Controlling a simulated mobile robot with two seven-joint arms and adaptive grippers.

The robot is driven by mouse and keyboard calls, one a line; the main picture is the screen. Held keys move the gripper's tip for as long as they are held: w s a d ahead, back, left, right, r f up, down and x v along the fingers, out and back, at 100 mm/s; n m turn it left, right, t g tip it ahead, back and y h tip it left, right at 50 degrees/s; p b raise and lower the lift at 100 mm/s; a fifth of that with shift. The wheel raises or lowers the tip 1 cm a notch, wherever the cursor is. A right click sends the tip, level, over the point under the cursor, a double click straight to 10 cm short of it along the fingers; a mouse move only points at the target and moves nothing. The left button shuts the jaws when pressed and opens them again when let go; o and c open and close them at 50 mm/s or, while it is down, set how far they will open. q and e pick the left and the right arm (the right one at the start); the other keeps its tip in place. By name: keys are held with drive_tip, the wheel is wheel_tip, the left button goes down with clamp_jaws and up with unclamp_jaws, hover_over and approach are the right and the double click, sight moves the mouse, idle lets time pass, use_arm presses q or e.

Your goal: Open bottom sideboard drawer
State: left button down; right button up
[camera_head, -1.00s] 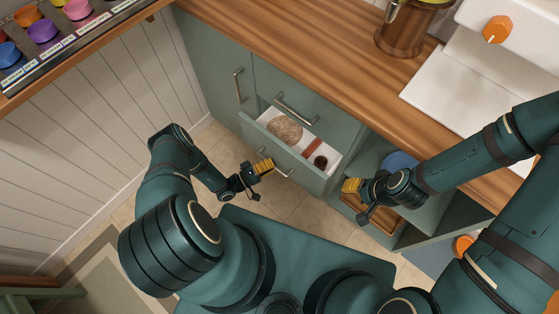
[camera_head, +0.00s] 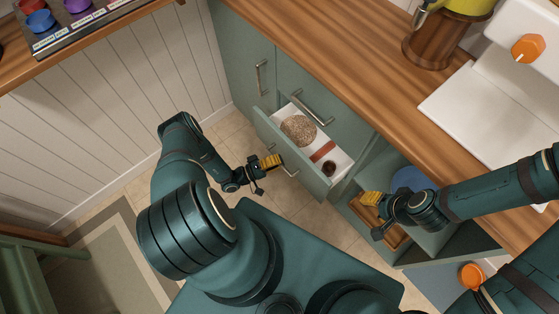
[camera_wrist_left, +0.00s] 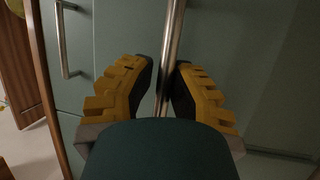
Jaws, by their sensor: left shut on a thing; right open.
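The bottom drawer (camera_head: 292,155) of the green sideboard stands pulled out below a closed upper drawer (camera_head: 305,88). Inside it lie a round speckled item (camera_head: 299,130), a reddish-brown bar (camera_head: 323,151) and a small dark round item (camera_head: 329,168). My left gripper (camera_head: 271,161) is at the drawer's front, shut on its metal handle (camera_head: 289,171). In the left wrist view the yellow fingers (camera_wrist_left: 163,85) sit on both sides of the handle bar (camera_wrist_left: 172,45). My right gripper (camera_head: 371,199) is open and empty, beside the open shelf to the right.
The shelf holds a blue round item (camera_head: 410,179) and a wooden tray (camera_head: 392,233). A wooden counter (camera_head: 330,57) runs above, with a white sink (camera_head: 480,110). A panelled wall (camera_head: 100,125) stands left. Tiled floor (camera_head: 305,215) is free before the drawer.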

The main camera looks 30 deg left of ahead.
use_arm(q)
drive_tip(key=c, duration=1.7)
unclamp_jaws()
drive_tip(key=s+a, duration=0.2)
drive_tip(key=s, duration=0.3)
drive_tip(key=shift+s+g, duration=0.3)
drive_tip(key=shift+s, duration=0.1)
drive_tip(key=o, duration=0.5)
drive_tip(key=shift+d, duration=0.1)
drive_tip(key=shift+o, duration=1)
drive_tip(key=shift+w+d+f, duration=0.1)
drive_tip(key=shift+w+f, duration=0.15)
drive_tip(key=shift+w, duration=0.05)
drive_tip(key=v, duration=1.2)
